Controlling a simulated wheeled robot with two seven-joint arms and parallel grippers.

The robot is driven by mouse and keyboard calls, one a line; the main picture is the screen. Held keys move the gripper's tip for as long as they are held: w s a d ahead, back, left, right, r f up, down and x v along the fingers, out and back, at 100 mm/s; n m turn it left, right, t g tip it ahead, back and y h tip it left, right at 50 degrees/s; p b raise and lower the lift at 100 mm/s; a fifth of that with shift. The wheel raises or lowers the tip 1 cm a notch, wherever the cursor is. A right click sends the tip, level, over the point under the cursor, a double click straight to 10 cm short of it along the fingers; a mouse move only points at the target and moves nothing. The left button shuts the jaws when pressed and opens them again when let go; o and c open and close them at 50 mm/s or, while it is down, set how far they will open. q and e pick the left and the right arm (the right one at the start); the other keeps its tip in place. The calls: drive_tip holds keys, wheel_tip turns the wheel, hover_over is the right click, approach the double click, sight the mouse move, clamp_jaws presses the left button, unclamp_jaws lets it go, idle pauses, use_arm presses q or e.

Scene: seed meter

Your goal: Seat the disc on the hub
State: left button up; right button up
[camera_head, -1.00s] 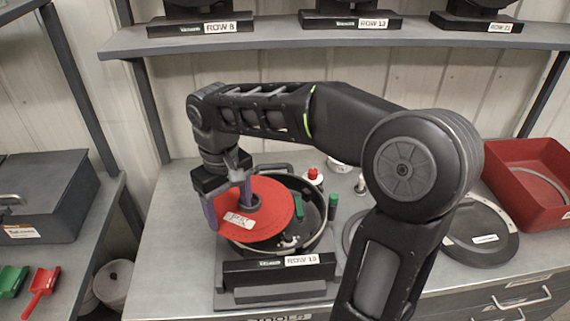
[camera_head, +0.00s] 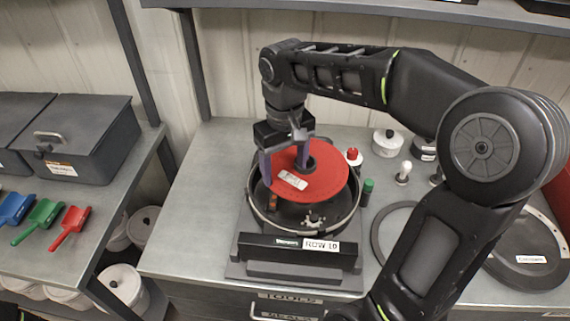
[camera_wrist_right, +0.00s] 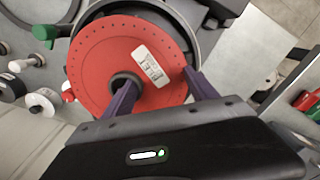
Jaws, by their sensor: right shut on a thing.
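The red disc (camera_head: 325,182) has a white label, small holes along its rim and a dark centre collar. It is over the round black housing (camera_head: 345,222) of the seed meter, covering its back and middle. My right gripper (camera_head: 285,172) is shut on the disc, with one purple finger at the centre collar and the other at the outer rim. The disc (camera_wrist_right: 95,65) and both fingers of the right gripper (camera_wrist_right: 163,98) also show in the right wrist view. The hub is hidden under the disc, and I cannot tell whether they touch. My left gripper is out of view.
Right of the housing stand a green-capped item (camera_head: 367,188), a red-topped knob (camera_head: 353,156) and a white pot (camera_head: 387,143). A dark round cover (camera_head: 525,245) lies farther right. Scoops (camera_head: 68,226) and a grey case (camera_head: 85,145) are on the left bench.

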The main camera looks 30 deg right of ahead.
sight(284, 175)
drive_tip(key=shift+f+b, duration=0.9)
drive_tip(key=shift+f, duration=0.65)
drive_tip(key=shift+f, duration=0.1)
idle(0.3)
drive_tip(key=shift+f, duration=0.15)
idle(0.3)
drive_tip(key=shift+f+b, duration=0.3)
drive_tip(key=shift+f, duration=0.25)
idle(0.5)
drive_tip(key=shift+f+b, duration=0.3)
drive_tip(key=shift+b, duration=0.1)
drive_tip(key=shift+f, duration=0.35)
idle(0.3)
drive_tip(key=shift+s+f+b, duration=0.15)
drive_tip(key=shift+f+b, duration=0.05)
drive_tip(key=shift+b, duration=0.15)
idle(0.3)
